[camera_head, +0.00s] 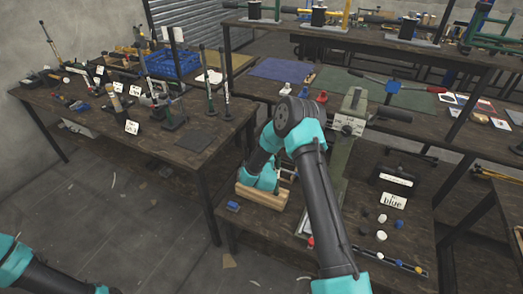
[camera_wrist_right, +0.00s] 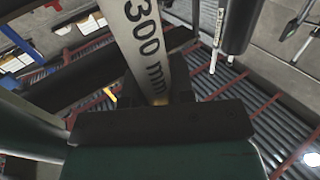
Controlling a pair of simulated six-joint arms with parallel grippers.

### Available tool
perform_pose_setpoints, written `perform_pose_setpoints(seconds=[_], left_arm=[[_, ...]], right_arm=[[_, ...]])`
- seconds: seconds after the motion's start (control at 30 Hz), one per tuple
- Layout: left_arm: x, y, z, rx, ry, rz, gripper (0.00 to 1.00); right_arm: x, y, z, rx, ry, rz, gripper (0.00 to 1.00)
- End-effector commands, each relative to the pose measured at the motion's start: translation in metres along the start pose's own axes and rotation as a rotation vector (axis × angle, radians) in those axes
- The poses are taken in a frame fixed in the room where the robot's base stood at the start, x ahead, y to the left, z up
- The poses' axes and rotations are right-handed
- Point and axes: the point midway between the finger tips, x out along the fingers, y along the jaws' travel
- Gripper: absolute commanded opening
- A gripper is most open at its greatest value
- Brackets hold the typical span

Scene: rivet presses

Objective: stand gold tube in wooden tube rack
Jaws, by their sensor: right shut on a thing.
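The wooden tube rack (camera_head: 262,198) sits at the left front corner of the near bench. My right arm reaches down over it, and its teal wrist hides part of the rack and the fingers. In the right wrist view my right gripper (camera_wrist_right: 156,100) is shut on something. A small golden bit, seemingly the gold tube (camera_wrist_right: 158,100), shows between the fingers; the rest is hidden. I cannot tell whether the tube touches the rack. A pale bar marked "300 mm" (camera_wrist_right: 146,40) runs up from the fingers in that view. My left gripper is out of the picture; only its arm shows.
A small blue piece (camera_head: 233,207) lies left of the rack. A grey-green press (camera_head: 352,118) stands behind my right arm. A "blue" label (camera_head: 393,201) and several small caps are to the right. The left bench (camera_head: 185,140) carries tools and a blue crate (camera_head: 172,62).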

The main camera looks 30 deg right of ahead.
Motion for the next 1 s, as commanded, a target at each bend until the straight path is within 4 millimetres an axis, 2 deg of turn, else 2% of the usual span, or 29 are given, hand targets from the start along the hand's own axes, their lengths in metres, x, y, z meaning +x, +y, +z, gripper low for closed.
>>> perform_pose_setpoints(seconds=[1.0], left_arm=[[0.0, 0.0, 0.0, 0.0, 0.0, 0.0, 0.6]], right_arm=[[0.0, 0.0, 0.019, 0.0, 0.001, 0.0, 0.0]])
